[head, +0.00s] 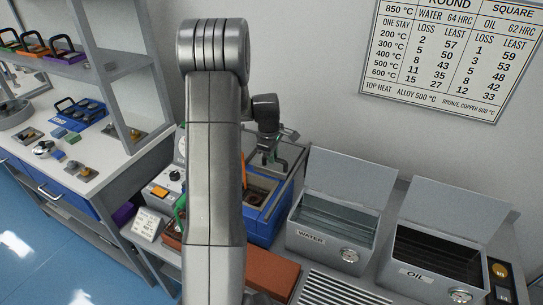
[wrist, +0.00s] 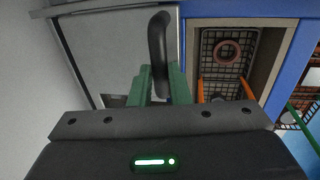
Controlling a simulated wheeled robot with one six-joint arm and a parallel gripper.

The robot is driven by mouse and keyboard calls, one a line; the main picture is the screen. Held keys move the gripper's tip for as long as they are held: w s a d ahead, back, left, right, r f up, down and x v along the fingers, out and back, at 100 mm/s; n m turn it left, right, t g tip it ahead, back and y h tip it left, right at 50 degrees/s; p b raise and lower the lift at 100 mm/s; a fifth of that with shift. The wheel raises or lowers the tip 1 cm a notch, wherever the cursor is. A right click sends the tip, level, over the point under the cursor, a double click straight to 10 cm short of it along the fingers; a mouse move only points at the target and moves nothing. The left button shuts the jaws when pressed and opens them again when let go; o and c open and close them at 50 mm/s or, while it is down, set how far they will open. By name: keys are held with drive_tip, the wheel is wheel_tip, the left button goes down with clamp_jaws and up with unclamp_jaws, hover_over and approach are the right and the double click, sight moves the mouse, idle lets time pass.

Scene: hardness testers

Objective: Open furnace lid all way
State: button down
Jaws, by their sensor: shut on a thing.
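The blue furnace (head: 262,228) stands on the bench, partly hidden behind my arm in the head view. Its opening is uncovered, and a wire basket with a reddish ring (wrist: 228,52) inside shows in the wrist view. The grey lid (wrist: 115,50) lies to the left of the opening in the wrist view; its exact angle is hard to tell. My gripper (wrist: 156,82) has green fingers shut on the lid's black curved handle (wrist: 157,38). In the head view my gripper (head: 276,160) is small, at the furnace's far side.
Right of the furnace are a water tank (head: 330,228) and an oil tank (head: 435,255), both with raised lids. A red-brown block (head: 272,270) lies in front. Orange-handled tongs (wrist: 246,88) stand at the opening. A control box (head: 163,190) is to the left.

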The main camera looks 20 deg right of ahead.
drive_tip(key=c, duration=1.4)
unclamp_jaws()
drive_tip(key=shift+o, duration=0.2)
wheel_tip(320, 180, up, 14)
drive_tip(key=s+a+b, duration=0.1)
drive_tip(key=s+a, duration=0.1)
drive_tip(key=shift+f, duration=0.2)
drive_tip(key=shift+f, duration=0.1)
drive_tip(key=f, duration=0.4)
drive_tip(key=w+d+f, duration=0.1)
drive_tip(key=f, duration=0.4)
drive_tip(key=w+d+f+p, duration=0.1)
drive_tip(key=f, duration=0.3)
drive_tip(key=shift+f, duration=0.25)
drive_tip(key=shift+s+a, duration=0.25)
